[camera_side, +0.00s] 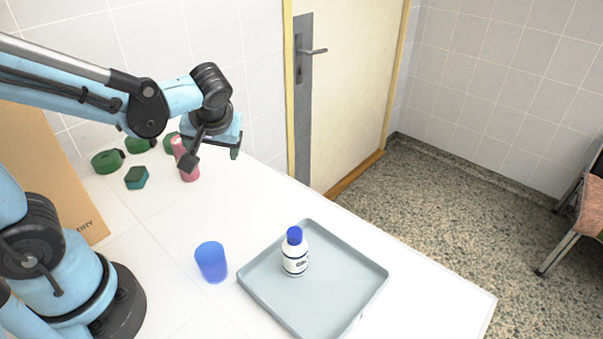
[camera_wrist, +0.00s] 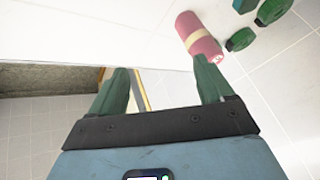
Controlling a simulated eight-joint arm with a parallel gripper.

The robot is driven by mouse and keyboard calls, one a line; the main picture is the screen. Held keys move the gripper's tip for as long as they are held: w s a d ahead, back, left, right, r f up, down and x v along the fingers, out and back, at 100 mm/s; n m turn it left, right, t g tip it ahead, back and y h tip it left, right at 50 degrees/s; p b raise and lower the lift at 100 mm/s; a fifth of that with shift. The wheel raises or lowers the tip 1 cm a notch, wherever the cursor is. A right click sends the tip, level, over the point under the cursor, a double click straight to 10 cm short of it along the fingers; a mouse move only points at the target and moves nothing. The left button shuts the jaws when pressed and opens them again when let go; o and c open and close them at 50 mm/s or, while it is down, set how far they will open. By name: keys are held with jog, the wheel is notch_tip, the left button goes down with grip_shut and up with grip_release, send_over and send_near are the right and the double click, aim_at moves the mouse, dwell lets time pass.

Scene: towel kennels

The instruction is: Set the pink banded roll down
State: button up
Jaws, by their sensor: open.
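The pink banded roll (camera_side: 190,175) is on the white tabletop near its far edge, partly hidden behind one finger in the side view. In the wrist view the pink roll (camera_wrist: 196,36) shows a pale tan band around its middle. I cannot tell for sure whether it stands or lies. My gripper (camera_side: 212,157) is open, its fingers spread. In the wrist view the gap between the fingers (camera_wrist: 162,70) is empty, and the roll sits beyond the right finger, outside the gap.
Several dark green pieces (camera_side: 107,161) and a green-teal block (camera_side: 136,178) lie left of the roll. A blue cup (camera_side: 211,262) and a grey tray (camera_side: 258,298) with a white blue-capped bottle (camera_side: 295,254) stand nearer. A brown board (camera_side: 50,170) is at left. Tabletop between roll and tray is clear.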

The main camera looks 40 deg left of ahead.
jog(key=s+d+r+m+t+h, duration=0.2)
jog(key=d+m+t+h, duration=0.2)
jog(key=d+m+h, duration=0.2)
jog(key=shift+s+d+r+m+t, duration=0.2)
jog(key=shift+d+r+m+t, duration=0.2)
jog(key=shift+m, duration=0.5)
dwell(0.6)
